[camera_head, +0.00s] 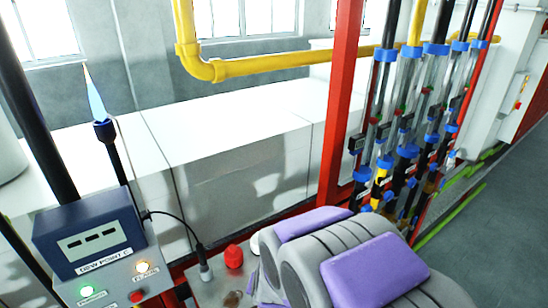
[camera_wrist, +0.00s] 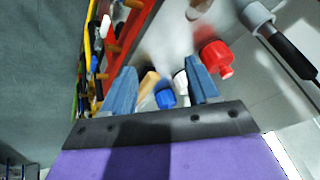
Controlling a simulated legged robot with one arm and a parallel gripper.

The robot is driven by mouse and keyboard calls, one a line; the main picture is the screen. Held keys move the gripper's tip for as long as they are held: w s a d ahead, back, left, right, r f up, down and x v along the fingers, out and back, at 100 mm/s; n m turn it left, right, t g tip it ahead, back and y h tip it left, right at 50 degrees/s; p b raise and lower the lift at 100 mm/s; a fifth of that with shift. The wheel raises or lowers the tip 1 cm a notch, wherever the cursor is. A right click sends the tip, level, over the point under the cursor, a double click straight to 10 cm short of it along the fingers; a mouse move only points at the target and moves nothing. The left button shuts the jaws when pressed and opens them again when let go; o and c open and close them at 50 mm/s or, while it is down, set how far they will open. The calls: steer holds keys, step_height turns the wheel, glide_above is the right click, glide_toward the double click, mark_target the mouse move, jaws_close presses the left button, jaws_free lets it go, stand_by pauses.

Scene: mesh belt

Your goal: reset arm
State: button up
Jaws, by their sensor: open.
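My arm, with purple and grey links, fills the lower right of the head view and hides part of the bench; my gripper cannot be made out there. In the wrist view my gripper (camera_wrist: 161,88) has its two blue-grey fingers spread apart with nothing held between them. Beyond the fingers lie a blue cap (camera_wrist: 165,98), a tan piece (camera_wrist: 148,84) and a white piece (camera_wrist: 181,82), partly hidden by the gripper's base. A red cap or knob (camera_wrist: 216,57) is just right of the right finger; it also shows in the head view (camera_head: 233,257).
A control box (camera_head: 95,240) with lit lamps and a red button stands at lower left. A black cable with a grey connector (camera_head: 205,271) hangs beside the red cap. A red post (camera_head: 340,100) and several vertical tubes with blue fittings (camera_head: 408,150) stand behind. Grey floor (camera_head: 490,215) is clear at right.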

steer(key=s+d+r+n+g+b, duration=0.1)
steer(key=s+d+r+g, duration=0.1)
steer(key=s+d, duration=0.3)
steer(key=s+d+r+n+g+h+b, duration=0.1)
steer(key=s+d+r+g, duration=0.2)
steer(key=s, duration=1)
steer(key=s+d+r+n+g+b, duration=0.1)
steer(key=s+d+r, duration=0.3)
steer(key=s+d, duration=0.4)
steer(key=shift+s+d+r+g+b, duration=0.35)
steer(key=shift+s+g+b, duration=0.25)
steer(key=shift+s+g, duration=0.35)
